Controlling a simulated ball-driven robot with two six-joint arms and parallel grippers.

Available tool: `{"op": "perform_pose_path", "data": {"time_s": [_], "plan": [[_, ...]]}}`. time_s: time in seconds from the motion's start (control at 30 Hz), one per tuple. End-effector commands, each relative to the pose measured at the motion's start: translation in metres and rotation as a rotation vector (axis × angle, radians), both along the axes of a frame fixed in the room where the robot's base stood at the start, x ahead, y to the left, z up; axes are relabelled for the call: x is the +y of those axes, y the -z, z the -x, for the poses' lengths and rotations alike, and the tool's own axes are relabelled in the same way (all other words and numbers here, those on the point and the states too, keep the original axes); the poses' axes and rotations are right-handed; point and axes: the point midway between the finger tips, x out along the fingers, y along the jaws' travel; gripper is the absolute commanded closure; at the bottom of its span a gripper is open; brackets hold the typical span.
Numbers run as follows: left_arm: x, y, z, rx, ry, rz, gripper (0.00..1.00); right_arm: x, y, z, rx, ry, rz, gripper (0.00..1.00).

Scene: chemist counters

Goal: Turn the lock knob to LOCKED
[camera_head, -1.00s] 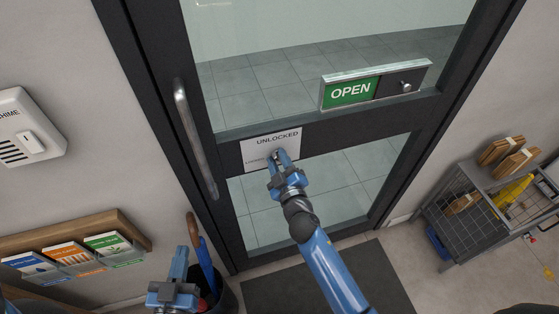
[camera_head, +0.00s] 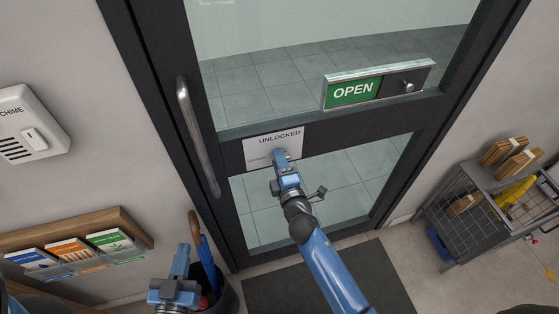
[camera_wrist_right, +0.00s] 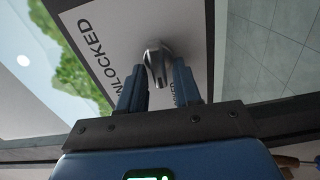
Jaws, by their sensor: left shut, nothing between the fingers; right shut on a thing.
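The white lock plate (camera_head: 255,147) on the door's dark middle rail reads UNLOCKED along its top. A smaller word at its left is partly covered by my gripper. My right gripper (camera_head: 280,158) is at the plate, shut on the lock knob. In the right wrist view the metallic knob (camera_wrist_right: 156,62) sits between the two blue fingers; its exact pointing is hard to read. My left gripper (camera_head: 181,262) is shut and empty at the lower left, away from the door, in front of the umbrella bin.
A vertical door handle (camera_head: 198,135) stands left of the plate. An OPEN slider sign (camera_head: 352,92) is on the door to the upper right. A wire cart (camera_head: 470,215) stands at the right, a leaflet shelf (camera_head: 75,232) at the left. A dark mat (camera_head: 320,285) lies below.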

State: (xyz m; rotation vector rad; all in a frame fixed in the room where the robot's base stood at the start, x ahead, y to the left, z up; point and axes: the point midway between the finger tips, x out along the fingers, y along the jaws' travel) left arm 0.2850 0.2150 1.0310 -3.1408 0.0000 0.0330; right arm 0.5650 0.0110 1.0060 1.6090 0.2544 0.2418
Motion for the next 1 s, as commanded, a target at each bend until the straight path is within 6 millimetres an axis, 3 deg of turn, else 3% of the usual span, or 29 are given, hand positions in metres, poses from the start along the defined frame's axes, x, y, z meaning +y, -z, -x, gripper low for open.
{"op": "perform_pose_path", "data": {"time_s": [0.67, 0.7, 0.73, 1.0], "plan": [[0.0000, -0.0006, 0.0000, 0.000, 0.000, 0.000, 1.00, 0.0006, 0.0013, 0.0004, -0.021, -0.002, 0.066, 0.97], [0.0000, -0.0006, 0.0000, 0.000, 0.000, 0.000, 1.00, 0.0006, 0.0013, 0.0004, -0.021, -0.002, 0.066, 0.64], [0.0000, -0.0006, 0.0000, 0.000, 0.000, 0.000, 1.00, 0.0006, 0.0013, 0.0004, -0.021, -0.002, 0.066, 0.60], [0.0000, -0.0005, 0.0000, 0.000, 0.000, 0.000, 1.00, 0.0001, 0.0013, 0.0005, -0.020, -0.001, 0.065, 0.60]]}}
